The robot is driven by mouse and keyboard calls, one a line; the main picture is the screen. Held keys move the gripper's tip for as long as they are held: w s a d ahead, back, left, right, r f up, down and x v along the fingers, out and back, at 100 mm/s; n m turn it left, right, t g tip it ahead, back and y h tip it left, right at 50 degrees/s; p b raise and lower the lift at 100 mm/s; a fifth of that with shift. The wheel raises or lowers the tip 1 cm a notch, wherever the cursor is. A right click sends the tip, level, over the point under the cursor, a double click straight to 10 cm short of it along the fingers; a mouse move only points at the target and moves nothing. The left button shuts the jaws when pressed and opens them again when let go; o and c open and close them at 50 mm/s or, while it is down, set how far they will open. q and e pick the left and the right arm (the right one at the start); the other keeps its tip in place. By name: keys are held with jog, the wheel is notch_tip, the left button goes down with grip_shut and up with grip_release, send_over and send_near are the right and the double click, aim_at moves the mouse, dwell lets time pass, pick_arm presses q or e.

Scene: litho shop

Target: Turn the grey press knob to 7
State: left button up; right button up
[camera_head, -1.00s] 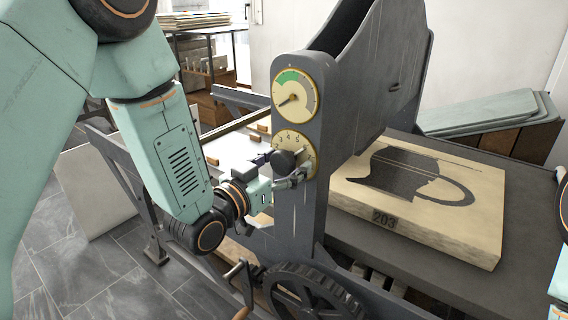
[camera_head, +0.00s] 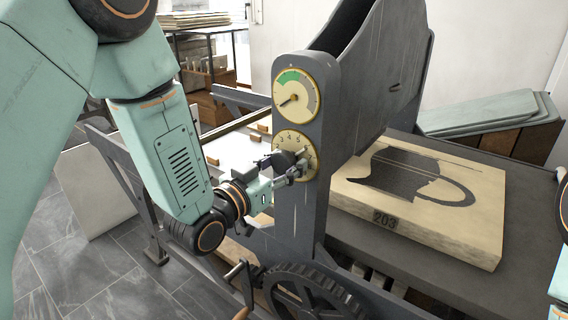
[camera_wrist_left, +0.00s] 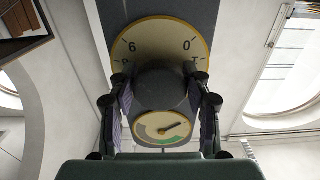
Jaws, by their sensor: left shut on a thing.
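My left gripper (camera_head: 286,165) is shut on the knob, with one finger on each side. In the left wrist view the knob (camera_wrist_left: 162,88) sits between the fingers. The dial (camera_wrist_left: 160,42) behind it shows a 6 at upper left and a 0 at upper right. Other numbers are partly covered, and I cannot read a 7 or see a pointer mark. My right gripper is not in view.
A pressure gauge (camera_head: 296,95) with a green band sits just above the dial. A spoked handwheel (camera_head: 318,296) and a crank are below. A pale litho stone (camera_head: 440,225) marked 203, with a jug picture, lies on the press bed at right.

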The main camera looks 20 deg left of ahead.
pick_arm(q)
jog(key=shift+m, duration=0.3)
jog(key=shift+m+b, duration=0.45)
jog(key=shift+m, duration=2.05)
jog(key=o, duration=1.2)
jog(key=shift+c, duration=0.2)
jog(key=shift+a, duration=0.1)
jog(key=v, duration=0.7)
jog(key=shift+s, duration=0.2)
jog(key=shift+r, duration=0.1)
